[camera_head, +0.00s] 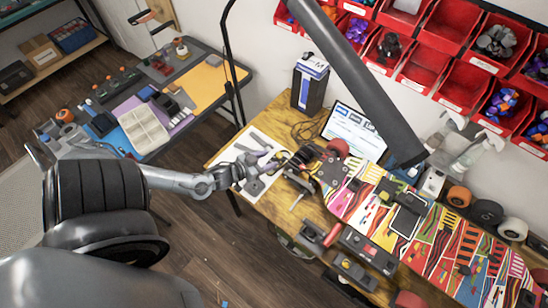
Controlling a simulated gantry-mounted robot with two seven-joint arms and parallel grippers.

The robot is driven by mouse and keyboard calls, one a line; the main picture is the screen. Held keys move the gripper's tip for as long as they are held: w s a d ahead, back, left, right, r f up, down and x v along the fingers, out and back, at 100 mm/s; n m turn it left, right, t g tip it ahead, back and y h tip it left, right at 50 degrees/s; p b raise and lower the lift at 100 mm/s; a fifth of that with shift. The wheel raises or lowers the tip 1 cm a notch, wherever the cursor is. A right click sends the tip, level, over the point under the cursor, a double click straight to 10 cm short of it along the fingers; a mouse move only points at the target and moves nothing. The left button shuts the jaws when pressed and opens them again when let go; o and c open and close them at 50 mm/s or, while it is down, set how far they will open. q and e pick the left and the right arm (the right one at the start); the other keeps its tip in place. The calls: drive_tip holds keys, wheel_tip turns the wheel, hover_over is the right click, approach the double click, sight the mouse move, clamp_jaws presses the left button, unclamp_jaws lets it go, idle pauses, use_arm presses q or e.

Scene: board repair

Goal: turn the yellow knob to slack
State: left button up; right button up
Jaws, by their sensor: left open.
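The patterned, multicoloured board (455,255) lies along the wooden bench (285,118), its far end towards the laptop. At that end are dark truck and wheel parts, with a red wheel (338,147). My left gripper (268,163) reaches in from the left, beside these parts, over a pale sheet. Its jaws are open and nothing shows between them. A small yellowish round part (283,157), possibly the yellow knob, is just right of the fingertips. I cannot tell whether they touch. Its setting is too small to read. My right gripper is not in view.
A laptop (352,132) and a dark box (308,85) stand behind the board. Red bins (452,25) hang on the wall. Spare wheels (486,211) line the bench's back right. Clamps and dark tools (368,252) sit at the front edge. A second table (198,82) holds trays at left.

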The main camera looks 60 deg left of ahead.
sight(277, 156)
use_arm(q)
drive_tip(key=shift+x, duration=2)
clamp_jaws()
